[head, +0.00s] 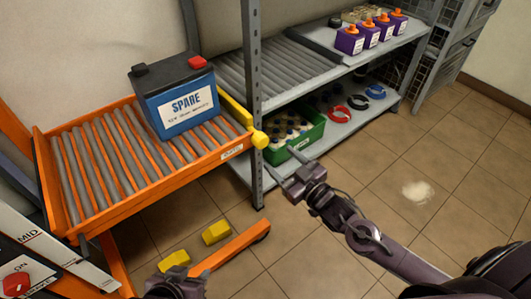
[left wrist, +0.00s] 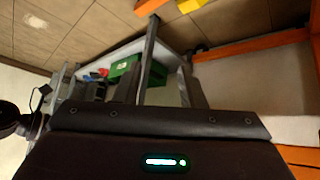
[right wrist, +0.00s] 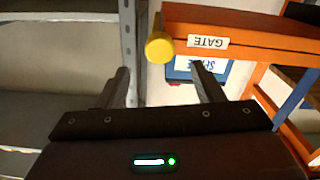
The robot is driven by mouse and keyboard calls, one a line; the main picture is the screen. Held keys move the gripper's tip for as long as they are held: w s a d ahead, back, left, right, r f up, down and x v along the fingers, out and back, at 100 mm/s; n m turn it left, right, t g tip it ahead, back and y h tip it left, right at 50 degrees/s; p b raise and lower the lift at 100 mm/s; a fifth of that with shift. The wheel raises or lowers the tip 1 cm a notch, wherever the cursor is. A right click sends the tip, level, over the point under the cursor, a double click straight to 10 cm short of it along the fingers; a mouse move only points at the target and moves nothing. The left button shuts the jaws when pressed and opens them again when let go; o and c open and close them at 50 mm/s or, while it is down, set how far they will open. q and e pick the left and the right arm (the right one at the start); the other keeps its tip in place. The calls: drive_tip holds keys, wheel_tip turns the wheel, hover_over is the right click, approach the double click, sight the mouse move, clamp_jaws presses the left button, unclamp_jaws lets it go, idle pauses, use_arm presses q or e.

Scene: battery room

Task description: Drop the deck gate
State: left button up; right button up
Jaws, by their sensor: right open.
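The deck gate is a yellow bar (head: 235,112) standing along the right end of the orange roller deck (head: 150,193). Its round yellow knob (head: 260,139) sticks out at the near corner, beside a GATE label; the knob also shows in the right wrist view (right wrist: 159,47). A blue SPARE battery (head: 180,100) sits on the rollers behind the gate. My right gripper (head: 285,160) is open and empty, just right of and below the knob, apart from it. My left gripper (head: 178,284) is low at the bottom edge of the head view; its fingers look apart and empty in the left wrist view.
A grey shelf post (head: 254,90) stands close behind the knob. Yellow blocks (head: 215,232) and an orange leg are low by the floor.

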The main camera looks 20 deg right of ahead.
sight(264, 144)
drive_tip(key=b+x, duration=0.1)
drive_tip(key=x, duration=0.6)
drive_tip(key=shift+f+b, duration=0.1)
drive_tip(key=shift+b, duration=0.2)
drive_tip(key=shift+w+a, duration=0.1)
drive_tip(key=shift+w, duration=0.15)
use_arm(q)
drive_tip(key=w+d+r+t+h, duration=0.2)
drive_tip(key=w+r+t, duration=0.5)
drive_tip(key=r, duration=0.4)
drive_tip(key=shift+w+r+h, duration=0.3)
drive_tip(key=shift+w+r, duration=0.05)
drive_tip(key=shift+w, duration=0.45)
